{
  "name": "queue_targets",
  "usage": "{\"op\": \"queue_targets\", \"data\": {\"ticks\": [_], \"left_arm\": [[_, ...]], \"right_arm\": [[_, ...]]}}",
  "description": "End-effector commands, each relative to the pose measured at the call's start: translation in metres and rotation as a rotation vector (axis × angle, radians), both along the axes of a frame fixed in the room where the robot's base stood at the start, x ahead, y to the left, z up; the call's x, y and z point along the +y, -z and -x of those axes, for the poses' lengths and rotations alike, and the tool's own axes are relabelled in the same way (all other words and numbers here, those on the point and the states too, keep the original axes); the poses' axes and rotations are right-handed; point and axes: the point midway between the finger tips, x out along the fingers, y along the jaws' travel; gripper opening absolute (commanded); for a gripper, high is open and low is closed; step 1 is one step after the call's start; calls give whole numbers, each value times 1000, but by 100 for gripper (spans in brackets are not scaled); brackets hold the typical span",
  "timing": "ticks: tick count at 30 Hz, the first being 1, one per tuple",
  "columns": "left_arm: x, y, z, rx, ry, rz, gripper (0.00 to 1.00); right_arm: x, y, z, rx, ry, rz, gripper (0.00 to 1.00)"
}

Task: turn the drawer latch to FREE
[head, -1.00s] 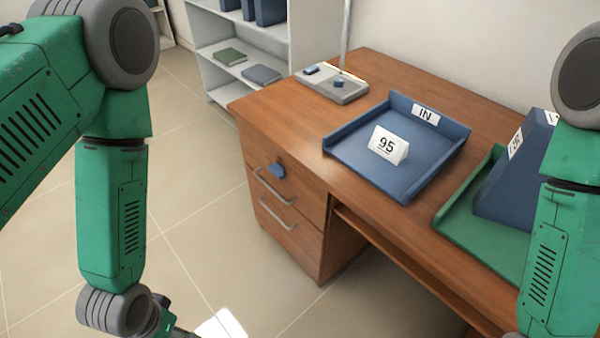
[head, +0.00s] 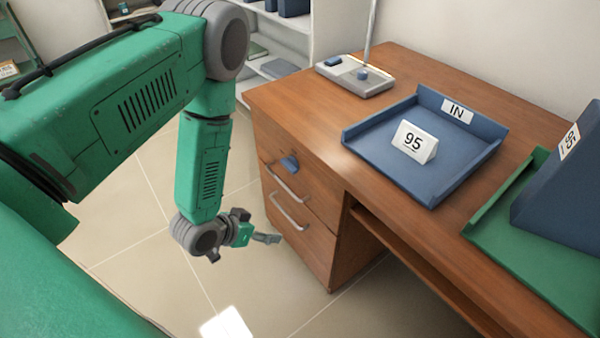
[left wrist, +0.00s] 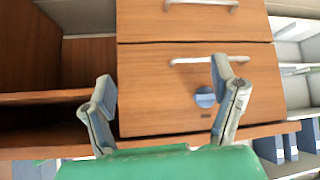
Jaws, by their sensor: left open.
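The drawer latch (head: 289,163) is a small blue knob on the front of the desk's top drawer (head: 265,135), beside that drawer's handle. In the left wrist view the latch (left wrist: 205,97) shows between my fingers, nearer the right finger, with small dark marks beside it too small to read. My left gripper (head: 265,237) is left of and below the latch, in front of the drawers and apart from them. In the left wrist view my left gripper (left wrist: 164,86) is open and empty, facing the drawer front. My right gripper is not in view.
Metal handles (head: 292,212) stick out from both drawers. The floor left of the desk is clear.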

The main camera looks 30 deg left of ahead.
Motion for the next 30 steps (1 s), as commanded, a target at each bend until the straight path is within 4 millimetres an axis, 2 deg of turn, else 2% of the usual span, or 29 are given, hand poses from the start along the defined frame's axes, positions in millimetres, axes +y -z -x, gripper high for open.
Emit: {"op": "queue_targets", "data": {"ticks": [1, 2, 6, 9, 12, 15, 19, 22, 30], "left_arm": [[9, 10, -14, -65, 4, 9, 79], [14, 12, -22, -110, 10, 16, 79], [41, 14, -59, -338, 52, 51, 79], [65, 12, -77, -516, 98, 80, 79], [87, 6, -84, -670, 148, 110, 79], [98, -1, -84, -760, 185, 131, 79], [100, -8, -87, -800, 204, 142, 79], [96, -10, -97, -801, 206, 141, 79], [75, -8, -148, -801, 206, 141, 79]], "right_arm": [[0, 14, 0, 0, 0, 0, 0], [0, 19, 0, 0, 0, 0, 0], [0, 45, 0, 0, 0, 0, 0], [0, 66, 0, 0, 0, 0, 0], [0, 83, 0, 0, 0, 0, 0], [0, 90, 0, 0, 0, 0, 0], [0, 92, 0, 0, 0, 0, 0], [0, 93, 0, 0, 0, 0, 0], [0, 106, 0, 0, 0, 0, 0]]}}
